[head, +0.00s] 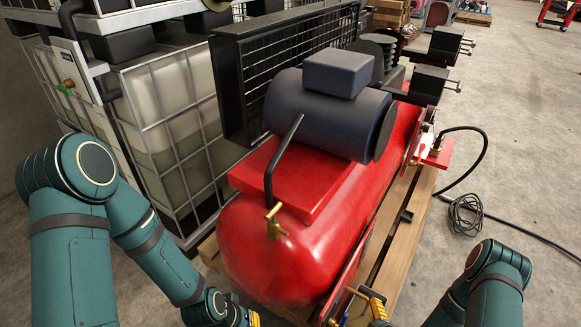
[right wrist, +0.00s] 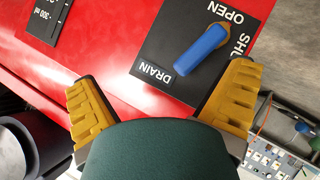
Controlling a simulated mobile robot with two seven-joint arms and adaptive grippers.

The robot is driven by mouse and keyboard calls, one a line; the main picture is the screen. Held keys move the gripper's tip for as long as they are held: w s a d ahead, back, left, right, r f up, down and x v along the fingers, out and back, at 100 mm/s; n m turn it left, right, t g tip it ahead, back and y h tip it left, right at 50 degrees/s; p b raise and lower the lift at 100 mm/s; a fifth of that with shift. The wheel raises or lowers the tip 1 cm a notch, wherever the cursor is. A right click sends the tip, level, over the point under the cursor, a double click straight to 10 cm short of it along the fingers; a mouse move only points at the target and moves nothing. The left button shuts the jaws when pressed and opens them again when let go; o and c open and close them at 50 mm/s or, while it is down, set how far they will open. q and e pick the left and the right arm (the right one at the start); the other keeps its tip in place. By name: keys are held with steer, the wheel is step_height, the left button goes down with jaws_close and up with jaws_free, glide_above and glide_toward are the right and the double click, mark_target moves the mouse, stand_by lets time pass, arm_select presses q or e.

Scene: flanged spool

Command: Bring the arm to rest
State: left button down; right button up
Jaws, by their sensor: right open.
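My right gripper (right wrist: 163,75) is open in the right wrist view, its two yellow fingers wide apart with nothing gripped. A blue lever handle (right wrist: 201,49) sits on a black plate (right wrist: 160,65) marked OPEN, SHUT and DRAIN, on the red tank. The handle slants from its pivot near OPEN down towards the DRAIN marking. In the head view the yellow fingers of the right gripper (head: 369,303) show low beside the red tank (head: 290,250). My left gripper (head: 253,317) is only partly in view at the bottom edge, its jaws cut off.
A dark blue motor (head: 325,112) sits on the tank, which rests on a wooden pallet (head: 405,240). Caged white containers (head: 170,120) stand at left, close to my left arm. A black cable (head: 466,213) lies coiled at right. Bare concrete floor (head: 530,160) is at right.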

steer(key=a+r+m+g, duration=0.1)
steer(key=m, duration=0.1)
steer(key=w+a+r+m+h, duration=0.1)
steer(key=r, duration=0.1)
steer(key=w+a+r+m+g, duration=0.1)
steer(key=a+r+m, duration=0.1)
steer(key=shift+r+m+g, duration=0.2)
steer(key=shift+m+g, duration=0.1)
steer(key=s+a+r+m+g+h, duration=0.1)
steer(key=s+a+r+m+g, duration=0.5)
steer(key=s+a+r+m, duration=0.3)
step_height(320, 180, up, 2)
steer(key=shift+s+r+m, duration=0.1)
steer(key=shift+s+m, duration=0.3)
steer(key=shift+m, duration=0.1)
steer(key=shift+a, duration=0.1)
